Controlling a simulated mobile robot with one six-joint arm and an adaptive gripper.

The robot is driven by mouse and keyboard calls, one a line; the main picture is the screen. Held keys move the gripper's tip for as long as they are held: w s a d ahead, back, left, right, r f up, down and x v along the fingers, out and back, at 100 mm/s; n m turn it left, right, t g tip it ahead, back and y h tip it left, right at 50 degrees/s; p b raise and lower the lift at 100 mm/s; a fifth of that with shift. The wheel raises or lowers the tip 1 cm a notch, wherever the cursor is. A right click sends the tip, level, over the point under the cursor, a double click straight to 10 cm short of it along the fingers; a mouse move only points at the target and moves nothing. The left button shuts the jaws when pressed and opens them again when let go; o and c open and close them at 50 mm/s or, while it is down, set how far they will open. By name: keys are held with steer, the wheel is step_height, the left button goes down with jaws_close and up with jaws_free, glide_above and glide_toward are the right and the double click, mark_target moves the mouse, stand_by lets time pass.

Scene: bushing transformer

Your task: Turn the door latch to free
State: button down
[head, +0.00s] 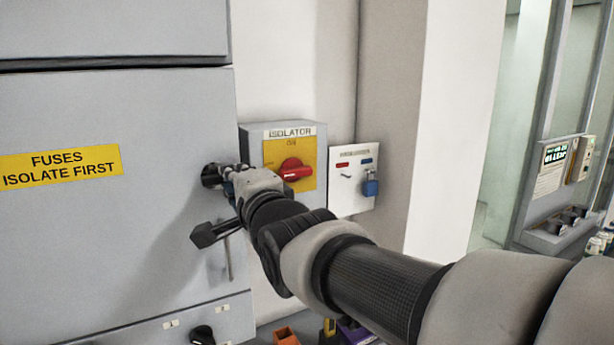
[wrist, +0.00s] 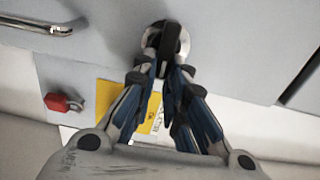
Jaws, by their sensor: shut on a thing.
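The door latch is a black grip on a round metal base (wrist: 169,40) at the top middle of the wrist view. In the head view the latch (head: 210,175) shows as a dark round fitting near the right edge of the grey door (head: 110,215). My gripper (wrist: 164,70) is shut on the black grip, with one finger on each side. In the head view my gripper (head: 228,181) reaches the latch from the right, and its fingertips are mostly hidden. The grip looks roughly in line with my fingers in the wrist view.
The isolator box (head: 290,165) with its red handle (head: 295,170) stands just right of my gripper. A white panel (head: 354,180) with a blue padlock (head: 371,187) is further right. A yellow fuses label (head: 60,166) is on the door. A red padlock (wrist: 62,102) shows in the wrist view.

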steer(key=shift+m, duration=0.3)
stand_by(0.4)
steer(key=c, duration=1.6)
jaws_free()
steer(key=shift+a, duration=0.1)
steer(key=shift+f, duration=0.1)
steer(key=v, duration=1.2)
